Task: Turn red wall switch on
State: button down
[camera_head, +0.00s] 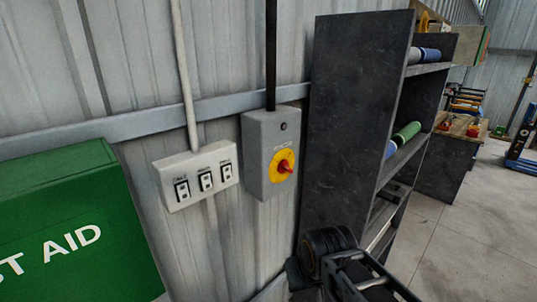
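The red switch knob (285,166) sits on a round yellow plate (277,176) on the front of a grey wall box (257,142). The box hangs on the corrugated wall in the middle of the view, with a dark conduit running up from it. The knob's exact setting is too small to tell. Part of my arm shows at the bottom, below and to the right of the box, and apart from it. My gripper's fingertips cannot be made out.
A white panel with several black rocker switches (206,181) is left of the grey box. A green first aid box (78,230) stands out at the lower left. A dark shelf unit (352,110) stands close on the right. Open concrete floor (470,245) lies farther right.

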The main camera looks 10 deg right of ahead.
aim_at(283, 166)
jog(key=z, duration=1.5)
jog(key=k, duration=1.1)
jog(key=u, duration=1.1)
jog(key=i, duration=1)
